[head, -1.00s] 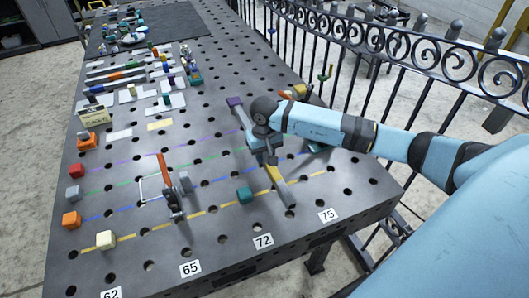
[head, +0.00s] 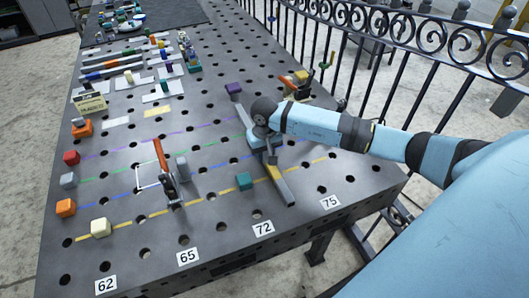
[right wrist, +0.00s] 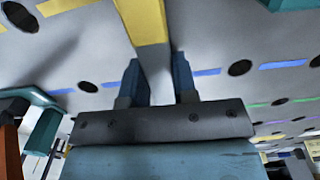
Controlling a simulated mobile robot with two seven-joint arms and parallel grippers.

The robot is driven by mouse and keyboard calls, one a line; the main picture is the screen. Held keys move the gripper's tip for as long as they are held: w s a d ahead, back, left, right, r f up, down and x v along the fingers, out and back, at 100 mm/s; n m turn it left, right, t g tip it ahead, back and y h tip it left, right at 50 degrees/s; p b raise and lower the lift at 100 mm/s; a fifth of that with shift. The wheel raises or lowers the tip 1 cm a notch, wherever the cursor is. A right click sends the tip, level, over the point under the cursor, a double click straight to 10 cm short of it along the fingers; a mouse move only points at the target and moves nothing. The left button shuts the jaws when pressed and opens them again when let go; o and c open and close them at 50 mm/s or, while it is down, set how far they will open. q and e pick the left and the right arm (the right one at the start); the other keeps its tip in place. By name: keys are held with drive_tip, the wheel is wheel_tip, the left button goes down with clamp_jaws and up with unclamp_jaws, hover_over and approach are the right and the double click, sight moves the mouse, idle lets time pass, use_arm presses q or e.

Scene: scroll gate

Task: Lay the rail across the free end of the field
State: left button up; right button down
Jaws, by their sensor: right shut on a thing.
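In the right wrist view the two blue fingers (right wrist: 157,82) straddle the bar, with the yellow band just beyond. I cannot tell whether the rail touches the table. My left gripper is not in view.
A red-handled clamp (head: 163,170) stands mid-field beside a grey block (head: 182,168). A teal block (head: 244,181) lies left of the rail. Red (head: 71,157), grey, orange and cream (head: 101,227) blocks line the left end. An iron fence (head: 400,60) stands behind the right side.

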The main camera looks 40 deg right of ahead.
drive_tip(key=shift+f+b, duration=0.25)
drive_tip(key=shift+b, duration=0.15)
idle(0.4)
drive_tip(key=c, duration=0.8)
unclamp_jaws()
drive_tip(key=shift+f, duration=0.1)
wheel_tip(320, 180, up, 14)
drive_tip(key=shift+b, duration=0.6)
